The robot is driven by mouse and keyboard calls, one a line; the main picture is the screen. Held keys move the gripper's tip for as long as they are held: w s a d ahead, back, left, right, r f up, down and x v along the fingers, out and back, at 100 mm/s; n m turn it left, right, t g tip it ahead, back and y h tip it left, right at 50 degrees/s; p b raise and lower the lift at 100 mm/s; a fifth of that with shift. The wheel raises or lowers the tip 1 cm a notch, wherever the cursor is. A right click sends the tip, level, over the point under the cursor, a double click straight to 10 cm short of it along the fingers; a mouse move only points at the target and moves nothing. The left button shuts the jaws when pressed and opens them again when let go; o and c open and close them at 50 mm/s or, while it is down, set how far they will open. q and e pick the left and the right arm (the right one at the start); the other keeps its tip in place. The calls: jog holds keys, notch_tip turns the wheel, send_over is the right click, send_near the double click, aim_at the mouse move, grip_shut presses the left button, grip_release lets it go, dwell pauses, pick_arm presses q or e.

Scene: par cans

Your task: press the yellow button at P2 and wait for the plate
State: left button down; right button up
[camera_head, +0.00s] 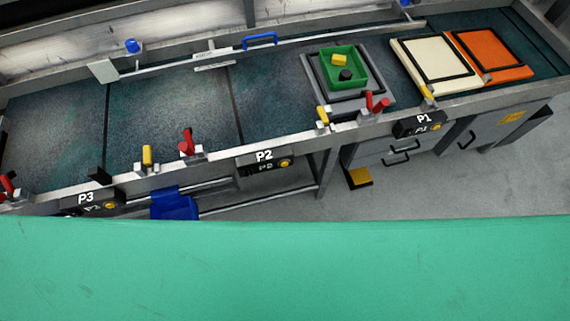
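The P2 box (264,160) is dark with white lettering and sits on the front rail of the bench. Its yellow button (285,163) is at the right end of the box. A grey plate (383,98) lies on the bench to the right of P2, and a green tray (362,65) stands on it. The tray holds a yellow block (339,60) and a dark piece (345,75). Neither of my grippers shows in the head view.
A P1 box (418,125) is to the right and a P3 box (88,202) to the left. Red and yellow levers line the front rail. A cream panel (424,47) and an orange panel (512,73) lie at the right. A green surface (290,270) fills the foreground.

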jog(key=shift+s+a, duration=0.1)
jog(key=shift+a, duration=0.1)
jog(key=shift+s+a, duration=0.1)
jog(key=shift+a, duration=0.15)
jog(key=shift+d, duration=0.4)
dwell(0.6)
